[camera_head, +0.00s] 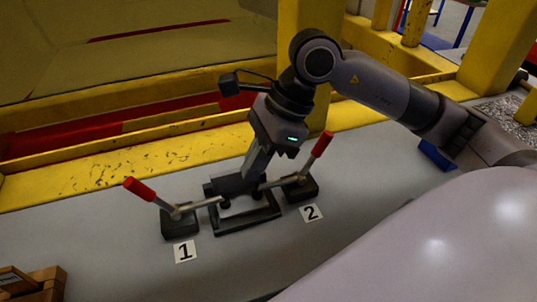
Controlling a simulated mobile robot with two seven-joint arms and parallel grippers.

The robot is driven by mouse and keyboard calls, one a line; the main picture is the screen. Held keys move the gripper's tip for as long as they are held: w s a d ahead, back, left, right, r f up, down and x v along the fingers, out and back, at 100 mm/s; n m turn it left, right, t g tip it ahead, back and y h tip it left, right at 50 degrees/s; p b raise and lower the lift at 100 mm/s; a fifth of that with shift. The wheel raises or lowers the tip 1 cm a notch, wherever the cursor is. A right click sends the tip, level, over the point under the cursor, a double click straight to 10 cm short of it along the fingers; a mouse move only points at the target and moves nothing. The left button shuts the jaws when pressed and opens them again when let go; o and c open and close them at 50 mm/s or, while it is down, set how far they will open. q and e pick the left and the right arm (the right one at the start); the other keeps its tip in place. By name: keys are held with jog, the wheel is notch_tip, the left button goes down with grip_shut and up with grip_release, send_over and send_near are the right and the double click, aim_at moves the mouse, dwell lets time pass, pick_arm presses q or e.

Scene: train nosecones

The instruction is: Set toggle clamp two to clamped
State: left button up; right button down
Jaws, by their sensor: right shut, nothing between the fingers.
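Toggle clamp two (300,189) is on the grey surface beside the label "2" (311,212). Its red handle (321,144) points up and to the right. Toggle clamp one (180,222) stands to the left by the label "1" (185,251), its red handle (139,189) tilted up to the left. A dark frame (249,221) lies between the clamps with a dark block on it. My right gripper (252,177) points down above this block, left of clamp two's handle. It is shut and looks empty. Whether its tips touch anything is unclear. My left gripper is out of view.
A yellow beam (90,180) runs behind the clamps, with a red recess (60,150) beyond it. A yellow post (308,80) rises behind my right arm. Brown wooden blocks (40,287) sit at the lower left.

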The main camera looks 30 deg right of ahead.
notch_tip(320, 180, up, 12)
dwell(0.4)
jog(key=shift+s, duration=0.1)
dwell(0.4)
